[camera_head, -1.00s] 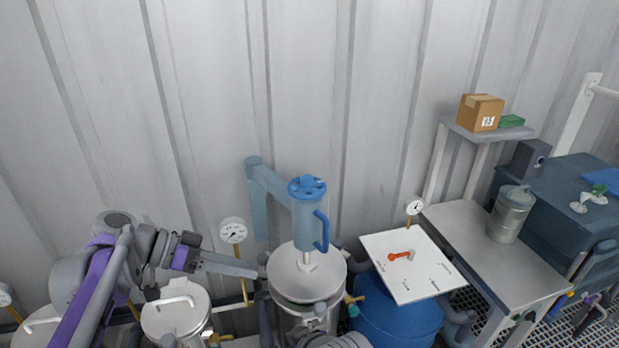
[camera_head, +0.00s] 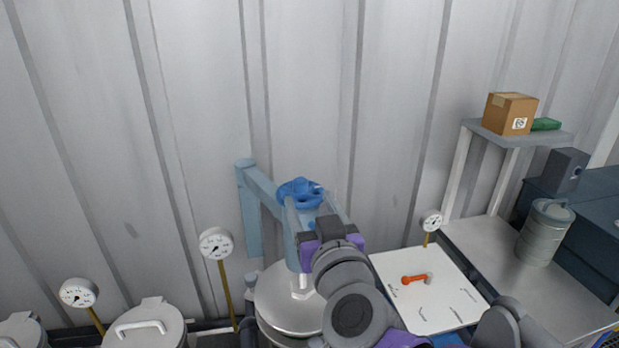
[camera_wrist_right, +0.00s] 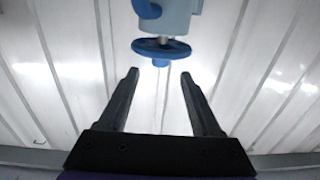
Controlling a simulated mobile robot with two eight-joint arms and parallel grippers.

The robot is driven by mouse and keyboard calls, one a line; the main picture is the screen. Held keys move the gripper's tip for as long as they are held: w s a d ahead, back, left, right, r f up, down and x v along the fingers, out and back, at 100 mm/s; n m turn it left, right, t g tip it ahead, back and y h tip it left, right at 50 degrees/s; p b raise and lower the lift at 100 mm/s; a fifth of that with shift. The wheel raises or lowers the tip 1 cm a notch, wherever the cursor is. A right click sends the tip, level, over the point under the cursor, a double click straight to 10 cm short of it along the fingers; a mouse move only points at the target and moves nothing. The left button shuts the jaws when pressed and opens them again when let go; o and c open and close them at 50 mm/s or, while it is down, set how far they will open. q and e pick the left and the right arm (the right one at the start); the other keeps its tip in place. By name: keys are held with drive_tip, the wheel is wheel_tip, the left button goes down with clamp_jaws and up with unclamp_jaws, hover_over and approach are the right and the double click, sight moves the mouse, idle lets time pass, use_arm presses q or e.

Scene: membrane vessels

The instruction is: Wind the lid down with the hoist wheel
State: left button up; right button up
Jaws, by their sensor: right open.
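The blue hoist wheel (camera_head: 300,192) sits on top of the pale blue hoist head at the end of the wall bracket. In the right wrist view the wheel (camera_wrist_right: 160,47) is beyond my fingertips, roughly centred between them, with no visible contact. My right gripper (camera_head: 312,203) is open and empty, and its arm covers much of the hoist head in the head view. The right gripper (camera_wrist_right: 160,76) shows both fingers spread in the wrist view. The round silver lid (camera_head: 283,300) hangs below on the hoist's rod, partly hidden by my arm. My left gripper is out of view.
A pressure gauge (camera_head: 216,244) stands left of the lid, and another gauge (camera_head: 431,221) stands right of my arm. A white board (camera_head: 425,291) with an orange-handled item lies at the right. The side table (camera_head: 520,270) holds a metal canister (camera_head: 546,232).

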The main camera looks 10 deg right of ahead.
sight(299, 179)
drive_tip(key=w, duration=0.5)
drive_tip(key=w+p, duration=0.1)
drive_tip(key=w, duration=0.4)
drive_tip(key=shift+w+a, duration=0.2)
drive_tip(key=shift+w, duration=0.1)
clamp_jaws()
